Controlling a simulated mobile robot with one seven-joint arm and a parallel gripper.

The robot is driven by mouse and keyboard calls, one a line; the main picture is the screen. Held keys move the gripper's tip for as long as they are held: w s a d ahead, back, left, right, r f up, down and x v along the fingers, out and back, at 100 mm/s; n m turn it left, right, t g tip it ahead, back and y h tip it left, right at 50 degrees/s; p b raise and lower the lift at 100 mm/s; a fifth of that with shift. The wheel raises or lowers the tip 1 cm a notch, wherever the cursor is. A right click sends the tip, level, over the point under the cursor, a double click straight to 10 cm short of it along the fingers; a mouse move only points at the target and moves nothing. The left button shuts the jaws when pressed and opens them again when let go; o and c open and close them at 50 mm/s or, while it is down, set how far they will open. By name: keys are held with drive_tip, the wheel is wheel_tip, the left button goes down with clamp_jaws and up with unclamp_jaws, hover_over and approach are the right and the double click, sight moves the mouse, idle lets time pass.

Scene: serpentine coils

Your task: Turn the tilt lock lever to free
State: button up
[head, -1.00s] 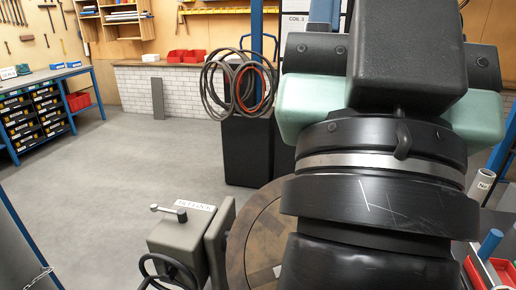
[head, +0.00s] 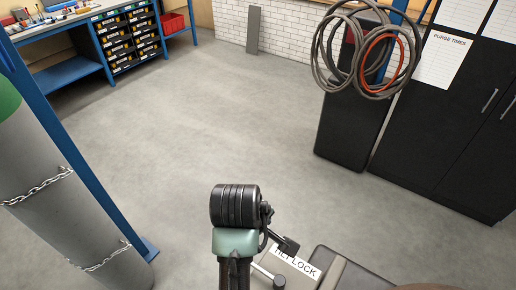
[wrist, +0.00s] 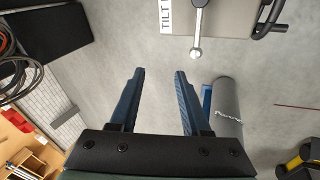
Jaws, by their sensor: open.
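The tilt lock lever (wrist: 197,30) is a short metal bar with a round end, on a grey box (wrist: 235,22) at the top of the wrist view. Part of the white label (wrist: 167,14) shows beside it. In the head view the label (head: 297,266) reads as the lock label, and part of the lever (head: 263,271) shows at its left, partly behind my arm. My gripper (wrist: 157,72) is open and empty. Its two blue fingers point towards the box, with the lever beyond and right of the right fingertip, apart from it. The head view does not show the fingers clearly.
A black handwheel (wrist: 270,20) sits right of the lever. A grey cylinder (wrist: 227,105) stands on the floor below. In the head view a chained gas cylinder (head: 50,190) and blue post (head: 90,170) stand left, black cabinets (head: 450,110) right. The middle floor is clear.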

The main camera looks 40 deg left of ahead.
drive_tip(key=n+g+h, duration=0.1)
drive_tip(key=n+g, duration=0.1)
approach(262, 272)
drive_tip(key=f, duration=0.2)
drive_tip(key=w+a+f+p, duration=0.1)
drive_tip(key=f, duration=0.2)
drive_tip(key=a+f, duration=0.1)
drive_tip(key=f, duration=0.1)
drive_tip(key=shift+w+a+f+p, duration=0.2)
drive_tip(key=shift+w+f+p, duration=0.1)
drive_tip(key=shift+p, duration=0.1)
clamp_jaws()
idle(1.0)
